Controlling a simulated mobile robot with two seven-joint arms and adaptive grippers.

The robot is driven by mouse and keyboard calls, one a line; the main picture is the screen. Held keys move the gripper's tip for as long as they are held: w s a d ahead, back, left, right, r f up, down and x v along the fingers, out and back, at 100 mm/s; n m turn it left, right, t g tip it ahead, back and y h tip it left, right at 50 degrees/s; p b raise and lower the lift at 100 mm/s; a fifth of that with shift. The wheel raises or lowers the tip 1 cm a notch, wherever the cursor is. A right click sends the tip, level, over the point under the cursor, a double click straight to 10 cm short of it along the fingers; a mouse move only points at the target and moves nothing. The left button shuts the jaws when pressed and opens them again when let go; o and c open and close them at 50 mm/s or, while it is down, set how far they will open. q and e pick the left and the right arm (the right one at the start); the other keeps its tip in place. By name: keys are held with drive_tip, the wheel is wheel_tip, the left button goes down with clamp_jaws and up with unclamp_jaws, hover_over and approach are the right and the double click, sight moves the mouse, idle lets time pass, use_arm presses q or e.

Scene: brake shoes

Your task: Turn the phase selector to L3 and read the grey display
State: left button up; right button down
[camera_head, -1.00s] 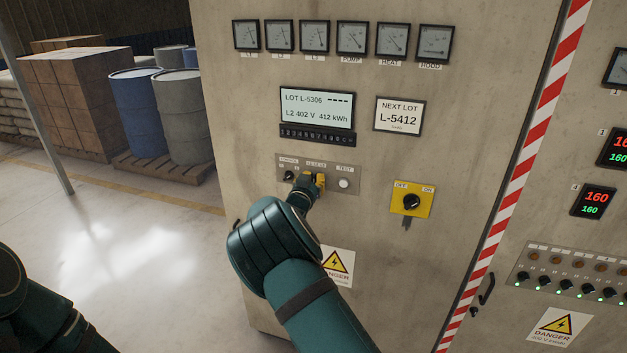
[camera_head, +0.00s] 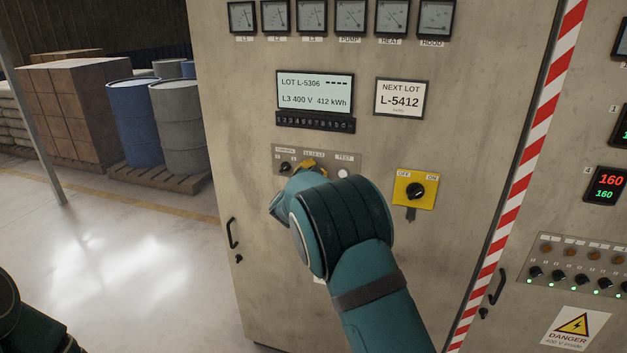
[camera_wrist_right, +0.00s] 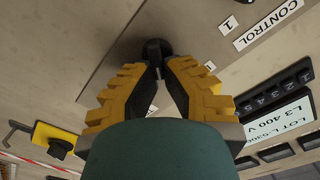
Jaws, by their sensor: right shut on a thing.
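The grey display (camera_head: 315,92) on the cabinet reads "LOT L-5306 ----" and "L3 400 V 412 kWh"; part of it shows in the wrist view (camera_wrist_right: 280,122). My right gripper (camera_head: 309,166) is at the small switch panel below the display. In the wrist view its yellow fingers (camera_wrist_right: 158,70) are shut on the black phase selector knob (camera_wrist_right: 156,49). My gripper and wrist hide that knob in the head view, so its pointer cannot be read there. My left gripper is out of view.
A control knob (camera_head: 285,167) sits left of my gripper and a white test button (camera_head: 343,173) right of it. A yellow OFF/ON switch (camera_head: 415,190) is further right. A black keypad strip (camera_head: 316,122) lies under the display. Meters line the top.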

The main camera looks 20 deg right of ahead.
drive_tip(key=shift+d+m+b, duration=0.1)
drive_tip(key=shift+m+b, duration=0.5)
drive_tip(key=shift+m, duration=0.1)
drive_tip(key=c, duration=1.1)
unclamp_jaws()
drive_tip(key=shift+o, duration=0.2)
drive_tip(key=shift+s, duration=0.1)
drive_tip(key=v, duration=1.2)
drive_tip(key=shift+f, duration=0.1)
